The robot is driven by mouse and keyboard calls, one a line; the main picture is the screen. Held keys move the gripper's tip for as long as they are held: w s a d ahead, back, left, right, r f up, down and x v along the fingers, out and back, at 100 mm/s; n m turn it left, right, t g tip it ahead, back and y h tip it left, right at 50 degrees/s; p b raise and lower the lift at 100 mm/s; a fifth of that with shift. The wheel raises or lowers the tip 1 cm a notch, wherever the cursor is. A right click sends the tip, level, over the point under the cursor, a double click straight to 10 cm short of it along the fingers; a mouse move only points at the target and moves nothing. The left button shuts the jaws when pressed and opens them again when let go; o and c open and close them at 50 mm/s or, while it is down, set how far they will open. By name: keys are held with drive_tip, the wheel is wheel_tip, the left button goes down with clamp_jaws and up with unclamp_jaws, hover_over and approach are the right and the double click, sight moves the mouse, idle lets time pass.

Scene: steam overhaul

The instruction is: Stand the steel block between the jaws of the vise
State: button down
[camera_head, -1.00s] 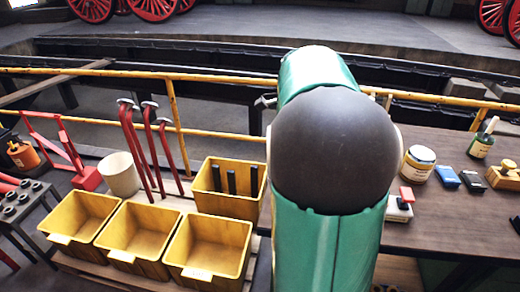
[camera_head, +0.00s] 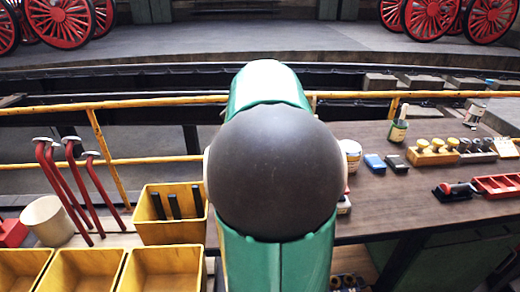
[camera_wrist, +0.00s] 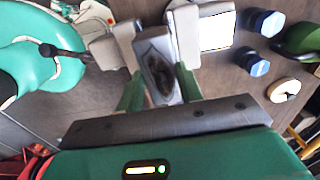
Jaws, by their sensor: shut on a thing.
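The steel block (camera_wrist: 160,80) shows end-on in the wrist view, grey with a dark mottled face. My gripper (camera_wrist: 158,66) is shut on it, with a green finger on each side. Pale grey blocky pieces (camera_wrist: 187,33) flank the block above the wooden bench. I cannot tell which of them are fingertips and which might be vise jaws, or whether the block touches anything below. In the head view my arm hides the gripper, the block and any vise behind it.
Two small blue boxes (camera_wrist: 255,62) lie on the bench (camera_head: 370,215) near the gripper. A green pot with a brush (camera_head: 398,130), a red tray (camera_head: 497,186) and a row of stamp-like pieces (camera_head: 433,152) stand farther right. Yellow bins (camera_head: 170,230) and red-handled bars (camera_head: 65,185) are left.

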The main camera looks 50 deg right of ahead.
drive_tip(key=shift+f, duration=1.75)
drive_tip(key=shift+f, duration=1.95)
drive_tip(key=c, duration=0.9)
unclamp_jaws()
drive_tip(key=shift+o, duration=0.2)
drive_tip(key=shift+f, duration=0.1)
drive_tip(key=shift+r, duration=4.05)
